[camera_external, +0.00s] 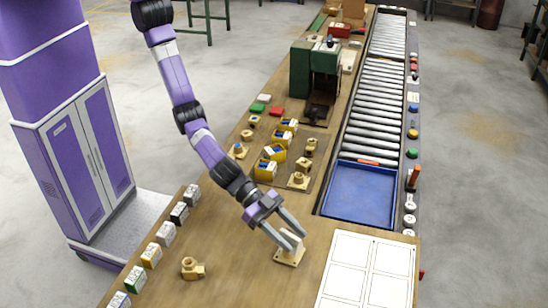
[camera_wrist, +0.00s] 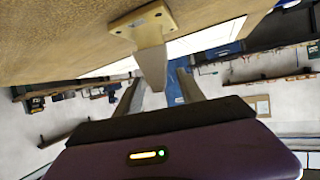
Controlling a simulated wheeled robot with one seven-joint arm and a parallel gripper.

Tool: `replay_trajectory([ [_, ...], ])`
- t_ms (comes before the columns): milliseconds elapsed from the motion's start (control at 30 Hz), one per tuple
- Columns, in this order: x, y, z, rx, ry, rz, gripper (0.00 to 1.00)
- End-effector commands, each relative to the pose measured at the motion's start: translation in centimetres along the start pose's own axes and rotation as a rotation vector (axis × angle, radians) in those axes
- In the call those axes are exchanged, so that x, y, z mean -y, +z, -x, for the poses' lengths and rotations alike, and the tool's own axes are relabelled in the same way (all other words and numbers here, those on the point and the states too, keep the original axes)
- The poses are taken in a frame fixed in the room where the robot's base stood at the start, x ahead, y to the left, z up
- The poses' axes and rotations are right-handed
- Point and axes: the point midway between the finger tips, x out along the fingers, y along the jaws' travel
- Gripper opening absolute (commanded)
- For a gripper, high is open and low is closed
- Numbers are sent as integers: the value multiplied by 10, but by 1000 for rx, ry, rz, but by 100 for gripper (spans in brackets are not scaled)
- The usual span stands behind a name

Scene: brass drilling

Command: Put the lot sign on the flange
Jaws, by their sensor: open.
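A brass flange (camera_external: 288,257) with a square, holed base stands on the bench near the white sheet; its base also shows at the top of the wrist view (camera_wrist: 141,20). A pale grey tapered piece (camera_wrist: 152,66), which looks like the lot sign, rises from the flange. I cannot make out any marking on it. My gripper (camera_external: 291,244) is open at the flange. In the wrist view its two fingers (camera_wrist: 157,88) lie on either side of the grey piece's end, with gaps visible.
Several labelled blocks (camera_external: 165,233) line the bench's left edge. A brass fitting (camera_external: 192,268) lies left of the flange. A white sheet with outlined boxes (camera_external: 367,268) lies to the right. A blue tray (camera_external: 358,193), yellow bins (camera_external: 266,170) and a green machine (camera_external: 300,68) stand farther back.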

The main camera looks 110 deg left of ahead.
Motion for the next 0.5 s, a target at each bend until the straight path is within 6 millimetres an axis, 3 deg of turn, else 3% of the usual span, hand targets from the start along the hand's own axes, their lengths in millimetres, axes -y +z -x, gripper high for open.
replay_trajectory([
  [167, 0, -2, 8, -1, 1, 0, 46],
  [500, 0, 0, 59, -1, 1, 1, 46],
])
